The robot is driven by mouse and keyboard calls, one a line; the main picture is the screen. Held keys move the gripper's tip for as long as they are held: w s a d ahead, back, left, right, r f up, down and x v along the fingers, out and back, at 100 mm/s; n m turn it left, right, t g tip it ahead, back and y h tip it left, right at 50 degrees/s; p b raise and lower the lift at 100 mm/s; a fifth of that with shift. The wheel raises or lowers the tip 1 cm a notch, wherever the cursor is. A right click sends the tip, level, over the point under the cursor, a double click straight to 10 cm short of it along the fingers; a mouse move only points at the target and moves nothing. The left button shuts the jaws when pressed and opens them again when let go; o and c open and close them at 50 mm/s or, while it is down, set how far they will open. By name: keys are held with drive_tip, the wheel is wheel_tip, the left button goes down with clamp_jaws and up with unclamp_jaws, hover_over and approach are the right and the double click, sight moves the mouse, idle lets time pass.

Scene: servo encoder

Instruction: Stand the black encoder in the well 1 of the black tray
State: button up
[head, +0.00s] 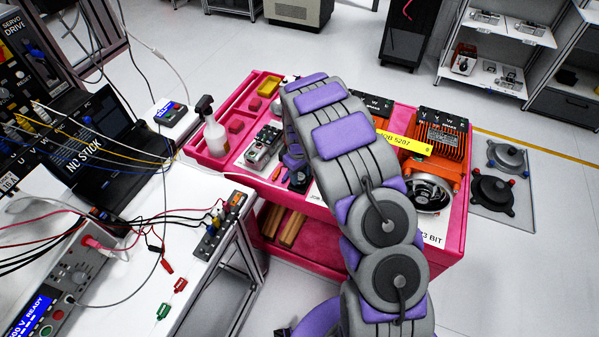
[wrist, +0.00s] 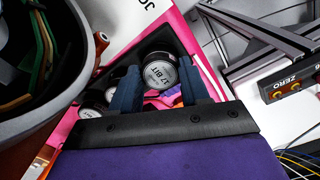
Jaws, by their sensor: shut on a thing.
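In the wrist view my gripper (wrist: 160,66) has its two dark blue fingers on either side of a round encoder (wrist: 158,76) with a silver face marked "17 BIT", and is shut on it. A dark surface (wrist: 128,38), which looks like part of the black tray, lies behind the encoder. Another round, dark-bodied part (wrist: 95,102) shows left of the fingers. In the head view my arm hides most of the gripper and the tray; a small black part shows beside the arm (head: 300,181). Whether the held encoder touches the tray cannot be told.
A pink cart (head: 452,262) carries a grey device (head: 264,147), a spray bottle (head: 215,137), an orange finned unit (head: 440,138) and a round motor (head: 428,192). A white bench (head: 120,215) with wires and a laptop stands at the left.

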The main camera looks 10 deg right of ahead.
drive_tip(key=shift+f, duration=0.2)
drive_tip(key=o, duration=1.2)
drive_tip(key=shift+c, duration=0.5)
drive_tip(key=shift+r, duration=0.2)
drive_tip(key=shift+r+p, duration=1.1)
drive_tip(key=shift+r, duration=2.5)
drive_tip(key=shift+f, duration=0.1)
